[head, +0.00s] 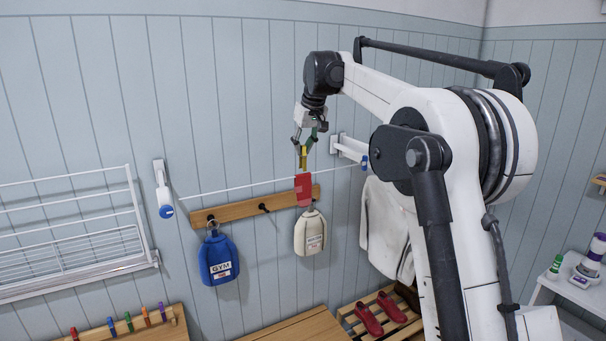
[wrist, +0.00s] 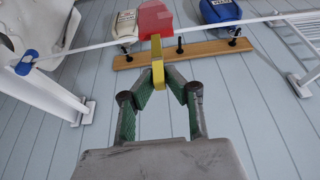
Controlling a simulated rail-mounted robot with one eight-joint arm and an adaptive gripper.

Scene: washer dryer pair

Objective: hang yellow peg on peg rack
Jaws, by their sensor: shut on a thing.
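My gripper (head: 304,143) is shut on the yellow peg (head: 303,159), high by the wall. The wrist view shows the yellow peg (wrist: 158,65) between the fingertips (wrist: 160,88). The peg's far end meets a red cloth-like piece (head: 303,191) at the clothesline (head: 235,188); I cannot tell whether the peg is clipped to the cloth or line. A wooden rack with several coloured pegs (head: 152,333) is at the lower left of the head view. A wooden wall rail with dark hooks (head: 240,210) is behind and below the line.
A blue bag (head: 218,257) and a cream bag (head: 310,233) hang from the hook rail. A white garment (head: 385,228) hangs to the right, near a blue peg (head: 365,163). A white drying frame (head: 75,235) is at left. Red shoes (head: 370,320) sit below on slats.

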